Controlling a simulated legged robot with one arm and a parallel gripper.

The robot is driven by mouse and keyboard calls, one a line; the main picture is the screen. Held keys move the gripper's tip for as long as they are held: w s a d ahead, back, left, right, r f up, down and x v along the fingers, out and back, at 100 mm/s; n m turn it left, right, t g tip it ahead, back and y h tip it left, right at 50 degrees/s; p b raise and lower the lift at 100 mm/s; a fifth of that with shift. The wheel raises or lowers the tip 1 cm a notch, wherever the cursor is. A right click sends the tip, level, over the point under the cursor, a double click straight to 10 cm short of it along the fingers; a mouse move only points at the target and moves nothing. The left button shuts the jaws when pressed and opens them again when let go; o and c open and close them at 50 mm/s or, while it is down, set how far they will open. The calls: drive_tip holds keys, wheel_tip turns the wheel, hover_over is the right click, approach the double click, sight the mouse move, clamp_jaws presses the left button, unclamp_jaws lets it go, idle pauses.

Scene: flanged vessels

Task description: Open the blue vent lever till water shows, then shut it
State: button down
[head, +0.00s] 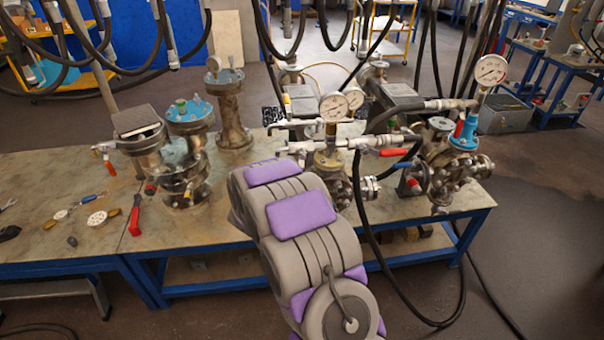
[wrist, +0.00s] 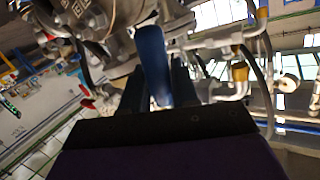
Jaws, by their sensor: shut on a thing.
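The blue vent lever (wrist: 152,48) runs up the middle of the wrist view, between the two dark fingers of my gripper (wrist: 162,78). The gripper is shut on it. The lever's upper end meets grey metal fittings. In the head view, a blue lever (head: 416,172) shows below a red-handled valve on the right-hand vessel (head: 455,170); I cannot tell if it is the same one. My arm hides the gripper there. No water shows in either view.
Gauges (head: 491,69) and a black hose (head: 365,220) crowd the vessels. A pipe with a yellow fitting (wrist: 240,73) is close right of the gripper. The bench (head: 80,180) holds loose tools and a red-handled tool (head: 135,216) at left.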

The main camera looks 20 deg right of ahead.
drive_tip(key=m, duration=0.1)
drive_tip(key=a+y, duration=0.1)
drive_tip(key=r+m+y+p, duration=0.1)
drive_tip(key=shift+w+a+m+g, duration=0.25)
drive_tip(key=shift+a+m+g, duration=0.05)
drive_tip(key=shift+a, duration=0.1)
drive_tip(key=shift+w+a+r+m+t+y+p, duration=0.15)
drive_tip(key=shift+a+r+m+y+p, duration=0.25)
drive_tip(key=shift+r+m+y, duration=0.6)
drive_tip(key=shift+w+a+r+m+t+y+p, duration=0.1)
drive_tip(key=shift+a+r+m+y+p, duration=0.4)
drive_tip(key=shift+m+y, duration=0.75)
drive_tip(key=shift+w+a+r+m+t+y+p, duration=0.15)
drive_tip(key=shift+a+r+m+y, duration=0.15)
drive_tip(key=shift+r+m+y, duration=0.85)
drive_tip(key=shift+f, duration=0.2)
drive_tip(key=c, duration=1)
unclamp_jaws()
drive_tip(key=shift+s+y, duration=0.1)
drive_tip(key=shift+y, duration=0.2)
drive_tip(key=p+v, duration=0.2)
drive_tip(key=v, duration=1.5)
drive_tip(key=shift+p, duration=0.3)
